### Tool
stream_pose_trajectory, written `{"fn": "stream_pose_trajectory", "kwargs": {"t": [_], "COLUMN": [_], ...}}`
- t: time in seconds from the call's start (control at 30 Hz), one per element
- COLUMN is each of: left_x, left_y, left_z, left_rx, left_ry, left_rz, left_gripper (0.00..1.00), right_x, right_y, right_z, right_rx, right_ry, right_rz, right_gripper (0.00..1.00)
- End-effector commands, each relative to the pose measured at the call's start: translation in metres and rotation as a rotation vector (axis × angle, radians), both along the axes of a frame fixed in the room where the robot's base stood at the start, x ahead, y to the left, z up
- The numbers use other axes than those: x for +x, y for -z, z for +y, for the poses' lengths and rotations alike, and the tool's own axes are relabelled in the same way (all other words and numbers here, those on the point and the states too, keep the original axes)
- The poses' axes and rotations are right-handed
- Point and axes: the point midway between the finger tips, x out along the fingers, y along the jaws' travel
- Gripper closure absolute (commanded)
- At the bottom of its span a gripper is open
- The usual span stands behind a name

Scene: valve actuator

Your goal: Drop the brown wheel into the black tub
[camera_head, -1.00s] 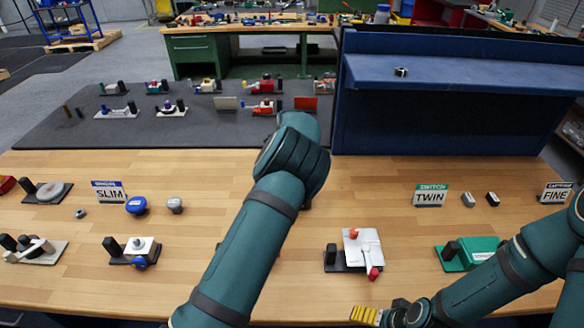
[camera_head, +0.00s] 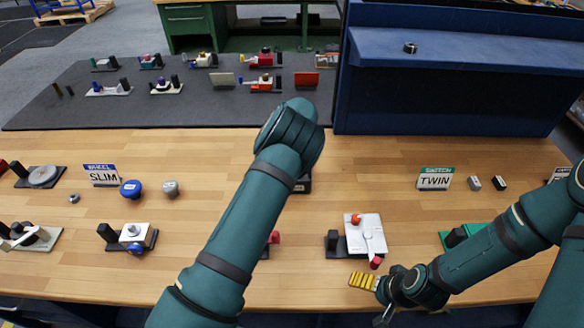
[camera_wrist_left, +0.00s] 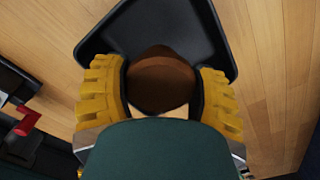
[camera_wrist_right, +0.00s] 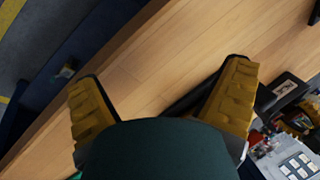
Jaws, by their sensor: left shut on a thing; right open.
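The brown wheel (camera_wrist_left: 162,80) is between the yellow fingers of my left gripper (camera_wrist_left: 162,92) in the left wrist view, and the gripper is shut on it. The black tub (camera_wrist_left: 100,38) lies behind and below the wheel in that view; the wheel overlaps the tub's opening. The height of the wheel over the tub is hard to tell. In the head view my left forearm hides the left gripper, the wheel and most of the tub; a dark edge (camera_head: 303,184) shows beside the arm. My right gripper (camera_head: 363,281) is open and empty near the table's front edge, also in the right wrist view (camera_wrist_right: 165,100).
A grey and white fixture with red knobs (camera_head: 365,236) stands just behind the right gripper. A TWIN sign (camera_head: 435,179) and a SLIM sign (camera_head: 102,175) stand on the wooden table (camera_head: 230,160). A blue shelf unit (camera_head: 440,95) rises at the back right.

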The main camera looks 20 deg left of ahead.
Motion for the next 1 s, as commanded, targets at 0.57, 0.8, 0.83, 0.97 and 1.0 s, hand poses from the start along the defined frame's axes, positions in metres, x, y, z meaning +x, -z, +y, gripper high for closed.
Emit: {"fn": "stream_pose_trajectory", "kwargs": {"t": [0.57, 0.8, 0.83, 0.97, 1.0], "left_x": [0.0, 0.0, 0.0, 0.0, 0.0], "left_y": [0.031, 0.038, 0.039, 0.04, 0.04], "left_z": [0.0, 0.0, 0.0, 0.0, 0.0], "left_rx": [0.0, 0.0, 0.0, 0.0, -0.001], "left_ry": [0.0, 0.0, 0.0, 0.0, 0.0], "left_rz": [0.0, 0.0, 0.0, 0.0, 0.0], "left_gripper": [0.77, 0.77, 0.77, 0.77, 0.29], "right_x": [0.0, 0.0, 0.0, 0.0, 0.0], "right_y": [0.0, 0.001, 0.002, 0.002, 0.002], "right_z": [0.0, 0.0, 0.0, 0.0, 0.0], "right_rx": [0.0, 0.0, 0.0, 0.0, 0.0], "right_ry": [0.0, 0.0, 0.0, 0.0, 0.0], "right_rz": [0.0, 0.0, 0.0, 0.0, 0.0], "right_gripper": [0.03, 0.03, 0.03, 0.03, 0.03]}}
